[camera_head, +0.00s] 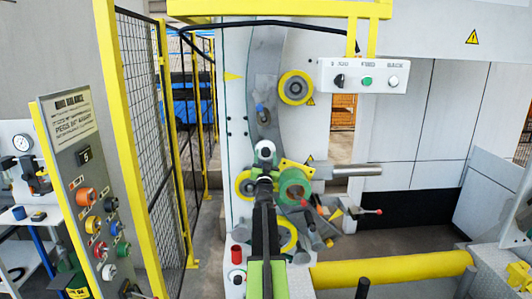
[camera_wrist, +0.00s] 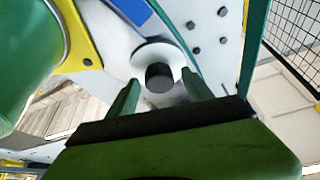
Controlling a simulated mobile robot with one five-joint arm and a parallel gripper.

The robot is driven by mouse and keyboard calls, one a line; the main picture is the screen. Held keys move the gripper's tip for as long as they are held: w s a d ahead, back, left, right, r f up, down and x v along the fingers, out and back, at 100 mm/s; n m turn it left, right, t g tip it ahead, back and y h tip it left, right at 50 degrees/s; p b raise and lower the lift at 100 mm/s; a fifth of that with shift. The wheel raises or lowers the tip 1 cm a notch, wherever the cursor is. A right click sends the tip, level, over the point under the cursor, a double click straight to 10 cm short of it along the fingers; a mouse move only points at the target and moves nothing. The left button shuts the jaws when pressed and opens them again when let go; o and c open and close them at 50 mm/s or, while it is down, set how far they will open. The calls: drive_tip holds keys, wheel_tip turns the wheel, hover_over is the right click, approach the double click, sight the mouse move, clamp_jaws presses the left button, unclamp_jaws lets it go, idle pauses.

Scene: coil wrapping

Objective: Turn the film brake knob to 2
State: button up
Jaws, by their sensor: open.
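The film brake knob appears to be the dark round knob (camera_wrist: 159,77) on a white disc (camera_wrist: 150,53) in the wrist view. Its markings and pointer cannot be read. My gripper (camera_wrist: 160,80) is open, with one green fingertip to each side of the knob in the picture. I cannot tell whether the tips reach around it or stop short of it. In the head view a white round part (camera_head: 265,148) shows just above the dark end of my gripper (camera_head: 265,176). My arm hides what lies below it.
A green roll (camera_head: 295,187) sits close to the right of my gripper; it fills the left of the wrist view (camera_wrist: 25,55). A yellow-framed mesh fence (camera_head: 140,110) and a control panel (camera_head: 85,190) stand left. A white switch box (camera_head: 363,77) hangs above right.

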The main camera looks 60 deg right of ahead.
drive_tip(key=shift+w+d, duration=0.1)
drive_tip(key=shift+d, duration=0.05)
drive_tip(key=shift+c, duration=0.2)
drive_tip(key=c, duration=1.2)
drive_tip(key=shift+d+r, duration=0.1)
drive_tip(key=shift+d, duration=0.15)
clamp_jaws()
drive_tip(key=shift+a, duration=0.2)
drive_tip(key=shift+n+t, duration=0.3)
drive_tip(key=shift+n, duration=0.3)
drive_tip(key=n+t+y, duration=0.1)
drive_tip(key=n, duration=0.2)
drive_tip(key=n+t+y, duration=0.1)
drive_tip(key=n, duration=0.2)
drive_tip(key=shift+d+n+t+y, duration=0.1)
drive_tip(key=shift+n+t+y, duration=0.2)
drive_tip(key=shift+n+y, duration=0.1)
drive_tip(key=shift+s+n+t+y+p, duration=0.1)
drive_tip(key=shift+n+t+y+p, duration=0.3)
drive_tip(key=shift+n, duration=0.7)
drive_tip(key=shift+s+n+t+y+p, duration=0.1)
drive_tip(key=shift+n+t+y+p, duration=0.3)
drive_tip(key=shift+n, duration=0.7)
drive_tip(key=shift+n+y, duration=0.3)
drive_tip(key=shift+n, duration=0.1)
